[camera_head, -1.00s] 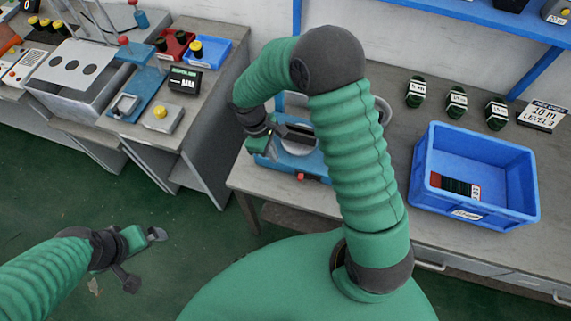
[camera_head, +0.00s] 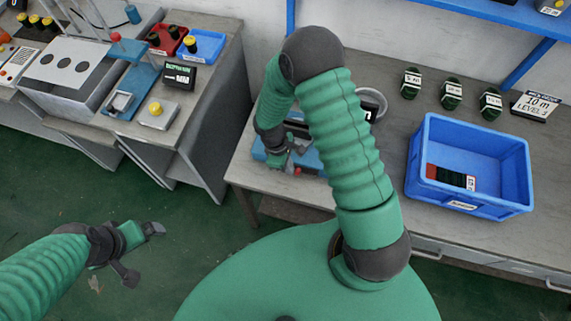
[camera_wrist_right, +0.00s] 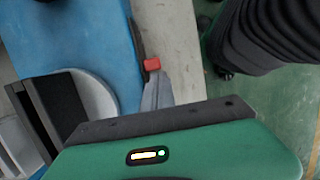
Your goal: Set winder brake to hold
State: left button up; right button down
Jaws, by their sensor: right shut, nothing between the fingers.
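The winder is a blue machine (camera_head: 262,153) on the grey bench, mostly hidden behind my right arm in the head view. A small red knob (camera_head: 298,170) shows at its front edge. In the right wrist view the red knob (camera_wrist_right: 152,64) sits beside the blue body (camera_wrist_right: 75,40). My right gripper (camera_head: 304,149) is shut and empty, low over the front of the winder. Its grey tips (camera_wrist_right: 157,92) appear close to the knob; I cannot tell whether they touch. My left gripper (camera_head: 154,229) hangs over the floor, away from the bench; its jaw state is unclear.
A blue bin (camera_head: 475,200) with a dark and red item stands right of the winder. A second bench (camera_head: 205,100) with equipment stands left, across a floor gap.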

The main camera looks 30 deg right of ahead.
jog(key=s+d, duration=0.3)
jog(key=shift+s+d, duration=0.1)
jog(key=shift+s, duration=0.25)
